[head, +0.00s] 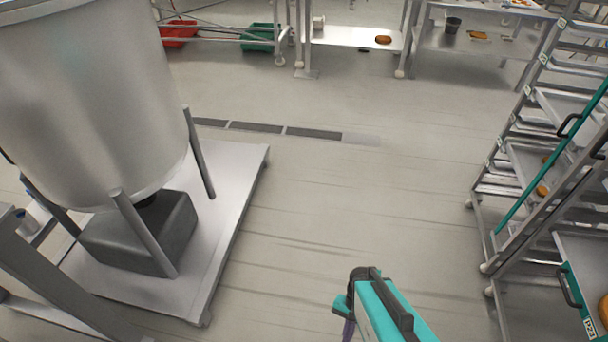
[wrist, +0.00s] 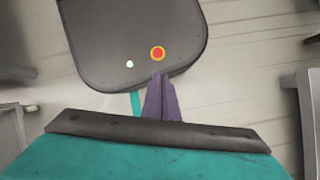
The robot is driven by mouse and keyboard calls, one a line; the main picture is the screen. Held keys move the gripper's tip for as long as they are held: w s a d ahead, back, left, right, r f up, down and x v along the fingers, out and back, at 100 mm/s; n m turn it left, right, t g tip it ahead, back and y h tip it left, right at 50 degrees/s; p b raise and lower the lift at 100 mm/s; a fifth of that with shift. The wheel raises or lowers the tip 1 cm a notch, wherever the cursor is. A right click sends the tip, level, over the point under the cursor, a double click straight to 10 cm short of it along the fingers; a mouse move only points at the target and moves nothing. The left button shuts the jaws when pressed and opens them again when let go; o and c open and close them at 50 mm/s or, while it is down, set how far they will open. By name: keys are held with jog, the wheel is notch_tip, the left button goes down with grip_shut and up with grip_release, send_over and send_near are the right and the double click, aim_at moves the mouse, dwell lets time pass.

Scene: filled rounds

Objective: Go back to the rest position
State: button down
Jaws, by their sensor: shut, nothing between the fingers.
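My gripper (head: 348,330) shows at the bottom of the head view, at the end of my teal and dark grey arm. In the wrist view its purple fingers (wrist: 162,98) are together, with nothing between them. It hangs over bare floor and touches nothing that I can see. The fingers are only partly visible in the head view.
A large steel vat (head: 90,100) stands on a low metal platform (head: 225,200) at the left. Wheeled tray racks (head: 500,200) stand at the right. Steel tables (head: 345,38) line the back, with red (head: 178,33) and green (head: 262,38) crates. The middle floor is clear.

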jog(key=shift+s+d+r+n+g+h, duration=0.2)
jog(key=shift+d+n, duration=0.3)
jog(key=shift+n, duration=0.5)
jog(key=shift+s+d+r+n+g+h, duration=0.1)
jog(key=shift+s+d+n+h, duration=0.25)
jog(key=shift+n, duration=0.65)
jog(key=shift+s+d+r+n+g+h, duration=0.2)
jog(key=shift+d+n, duration=0.4)
jog(key=shift+n, duration=0.4)
jog(key=shift+d, duration=0.1)
